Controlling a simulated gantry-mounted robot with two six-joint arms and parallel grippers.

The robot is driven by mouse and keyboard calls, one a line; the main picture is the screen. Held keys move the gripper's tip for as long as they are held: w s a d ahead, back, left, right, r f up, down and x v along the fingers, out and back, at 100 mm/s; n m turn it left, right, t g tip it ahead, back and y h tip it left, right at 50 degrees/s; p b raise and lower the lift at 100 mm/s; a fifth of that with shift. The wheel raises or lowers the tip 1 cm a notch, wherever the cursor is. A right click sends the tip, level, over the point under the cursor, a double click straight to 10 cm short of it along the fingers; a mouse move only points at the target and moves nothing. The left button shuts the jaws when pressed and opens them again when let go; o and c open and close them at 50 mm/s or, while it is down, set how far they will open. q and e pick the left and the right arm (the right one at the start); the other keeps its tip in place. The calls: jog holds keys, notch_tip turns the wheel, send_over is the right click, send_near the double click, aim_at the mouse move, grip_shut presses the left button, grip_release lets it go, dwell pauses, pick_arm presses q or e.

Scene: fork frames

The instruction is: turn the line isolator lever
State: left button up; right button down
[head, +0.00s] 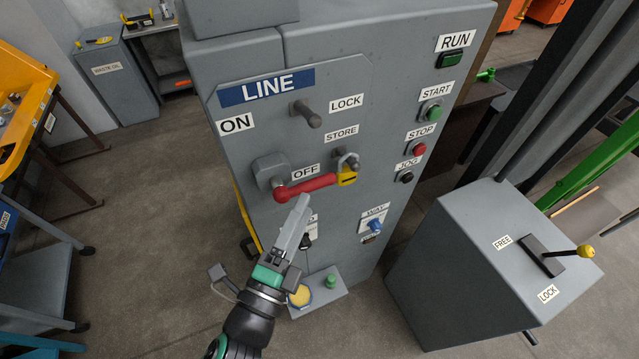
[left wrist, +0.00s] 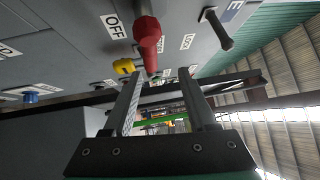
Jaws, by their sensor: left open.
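The red line isolator lever (head: 310,187) reaches right from its grey hub (head: 270,170), just below the OFF label; its red handle also shows in the left wrist view (left wrist: 147,32). A yellow padlock (head: 346,178) with a metal shackle hangs below the STORE label, close to the lever's free end; I cannot tell if they touch. It also shows in the left wrist view (left wrist: 124,67). My left gripper (head: 303,205) is open and empty, just below the lever in the head view. In the left wrist view, the handle's end appears near the gap between the fingertips (left wrist: 160,80).
A bare peg (head: 306,114) sticks out beside the LOCK label. Buttons (head: 430,112) and a blue knob (head: 375,225) are on the cabinet's right side. A small ledge (head: 325,290) juts out low.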

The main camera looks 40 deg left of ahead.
pick_arm(q)
jog(key=w+a+m+p, duration=0.1)
jog(key=w+a+p, duration=0.2)
jog(key=w, duration=0.6)
jog(key=shift+w+a, duration=0.3)
jog(key=shift+a, duration=0.65)
grip_shut()
dwell(0.6)
